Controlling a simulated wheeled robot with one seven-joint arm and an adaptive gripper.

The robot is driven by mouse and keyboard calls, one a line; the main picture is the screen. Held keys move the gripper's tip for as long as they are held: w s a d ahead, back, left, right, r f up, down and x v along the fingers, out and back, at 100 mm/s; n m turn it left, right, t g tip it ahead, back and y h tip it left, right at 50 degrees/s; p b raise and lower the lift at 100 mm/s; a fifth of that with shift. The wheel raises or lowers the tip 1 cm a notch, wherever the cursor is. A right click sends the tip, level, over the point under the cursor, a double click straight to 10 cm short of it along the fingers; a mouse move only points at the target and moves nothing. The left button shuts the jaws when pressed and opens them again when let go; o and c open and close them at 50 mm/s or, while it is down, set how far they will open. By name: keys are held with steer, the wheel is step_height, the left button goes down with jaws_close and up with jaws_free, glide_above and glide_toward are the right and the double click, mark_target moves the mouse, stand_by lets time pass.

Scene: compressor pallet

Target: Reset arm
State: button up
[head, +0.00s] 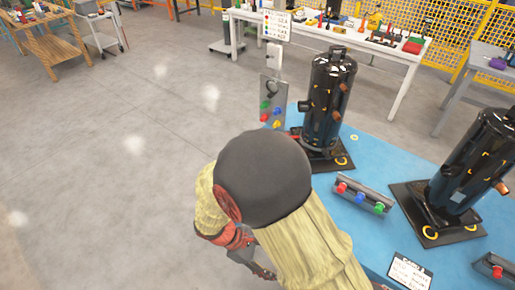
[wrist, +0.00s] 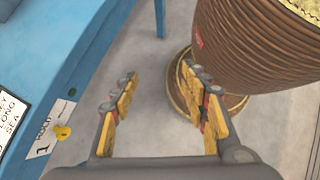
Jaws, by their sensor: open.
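My gripper (wrist: 160,76) is open in the wrist view, with its two yellow-padded fingers apart and nothing between them. It hangs over grey floor beside the edge of the blue pallet surface (wrist: 45,60). In the head view my arm reaches down through the middle foreground, and its links hide part of the blue surface (head: 385,158) and most of the gripper. Two black compressors stand upright there on dark base plates: one at the centre (head: 325,105) and one at the right (head: 472,165).
A rail with red, blue and green caps (head: 362,196) lies between the compressors. A grey panel with coloured caps (head: 272,100) stands at the far left corner. A white card (head: 408,273) is at the front edge. A white table (head: 400,55) stands behind.

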steer(key=s+d+r+m+t+y, duration=0.1)
steer(key=d+r+m, duration=0.3)
steer(key=r, duration=0.6)
steer(key=s+d+r+m+t+y, duration=0.1)
steer(key=d+r+m+t+y, duration=0.2)
steer(key=r, duration=0.8)
steer(key=s+d+r+m+t+y, duration=0.1)
steer(key=d+r+m+t+y, duration=0.2)
steer(key=d+r+m, duration=0.4)
step_height(320, 180, up, 4)
steer(key=shift+s+f+m+y+p, duration=0.2)
steer(key=shift+m+y+p, duration=0.2)
steer(key=shift+m+y, duration=0.3)
steer(key=shift+d, duration=0.1)
steer(key=shift+c, duration=0.4)
